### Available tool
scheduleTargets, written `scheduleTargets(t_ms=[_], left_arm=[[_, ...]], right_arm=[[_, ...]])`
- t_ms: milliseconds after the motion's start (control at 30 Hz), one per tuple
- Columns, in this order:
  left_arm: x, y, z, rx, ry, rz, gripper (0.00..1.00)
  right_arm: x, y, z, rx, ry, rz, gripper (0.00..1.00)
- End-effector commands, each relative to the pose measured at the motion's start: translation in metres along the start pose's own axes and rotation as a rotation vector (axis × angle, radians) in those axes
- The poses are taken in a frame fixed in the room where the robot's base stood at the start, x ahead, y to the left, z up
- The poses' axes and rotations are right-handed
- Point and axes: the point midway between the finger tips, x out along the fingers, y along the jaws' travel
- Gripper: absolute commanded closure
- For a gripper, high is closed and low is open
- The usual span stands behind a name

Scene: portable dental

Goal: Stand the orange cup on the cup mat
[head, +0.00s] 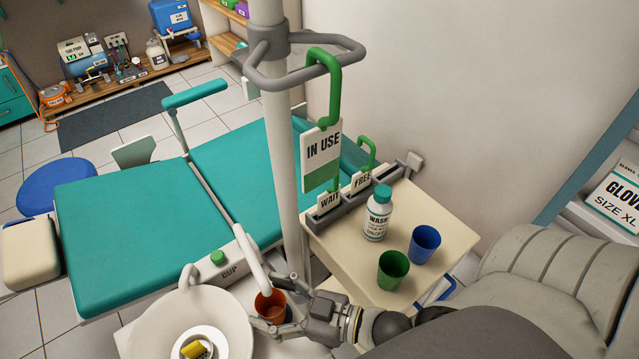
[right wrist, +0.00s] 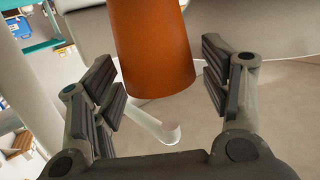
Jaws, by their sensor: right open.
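The orange cup (head: 268,307) stands upright by the white basin, just below the end of the white spout. My right gripper (head: 276,304) reaches in from the right with its fingers on either side of the cup. In the right wrist view the orange cup (right wrist: 153,48) is between the open fingers (right wrist: 165,75), with a gap on both sides. The cup's base and what lies under it are hard to see. I cannot make out the cup mat. A panel marked "CUP" (head: 229,272) is to the left of the cup. My left gripper is not in view.
The white spout (head: 252,256) and basin (head: 155,320) are close to the cup. A yellow object (head: 194,349) lies in the basin. On the cream side table (head: 330,240) stand a WASH bottle (head: 377,214), a green cup (head: 393,270) and a blue cup (head: 424,244). A pole (head: 278,150) rises behind.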

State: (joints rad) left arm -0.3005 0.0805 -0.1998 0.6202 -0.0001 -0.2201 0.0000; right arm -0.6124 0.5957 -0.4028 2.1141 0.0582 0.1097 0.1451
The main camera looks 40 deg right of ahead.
Motion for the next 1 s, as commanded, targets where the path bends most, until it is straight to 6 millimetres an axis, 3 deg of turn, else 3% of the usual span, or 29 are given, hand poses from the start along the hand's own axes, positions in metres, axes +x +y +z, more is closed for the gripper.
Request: scheduleTargets(t_ms=[600,1000], left_arm=[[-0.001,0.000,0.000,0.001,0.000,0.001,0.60],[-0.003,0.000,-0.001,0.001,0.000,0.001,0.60]], right_arm=[[-0.085,0.000,0.001,0.002,-0.004,0.000,0.30],[-0.114,0.000,0.000,0.000,0.000,0.000,0.30]])
